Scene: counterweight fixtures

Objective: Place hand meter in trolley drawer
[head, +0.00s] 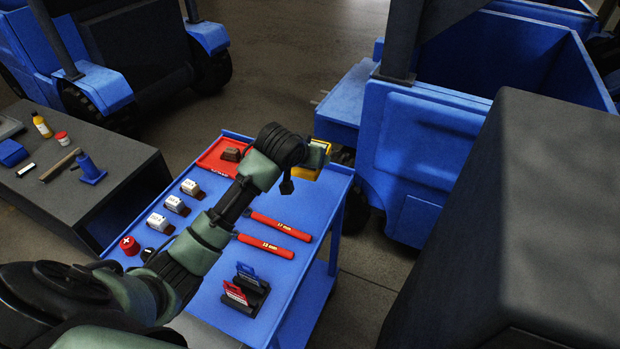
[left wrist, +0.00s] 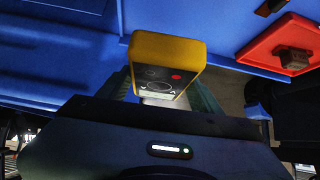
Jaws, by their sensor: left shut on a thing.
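My left gripper (head: 306,165) reaches over the far right corner of the blue trolley (head: 218,262). It is shut on the yellow hand meter (head: 318,150), which is partly hidden behind the wrist in the head view. In the left wrist view the yellow meter (left wrist: 167,50) sits between the fingers, its dark face with a red button turned partly to the camera. A blue trolley surface (left wrist: 215,18) lies behind it there. I cannot make out an open drawer in either view. My right gripper is not in view.
The trolley top holds a red tray (head: 215,160), red handles (head: 275,241), several small labelled blocks and a black card rack (head: 247,292). A dark bench (head: 95,180) with bottles stands left. A blue vehicle (head: 425,140) stands close on the right.

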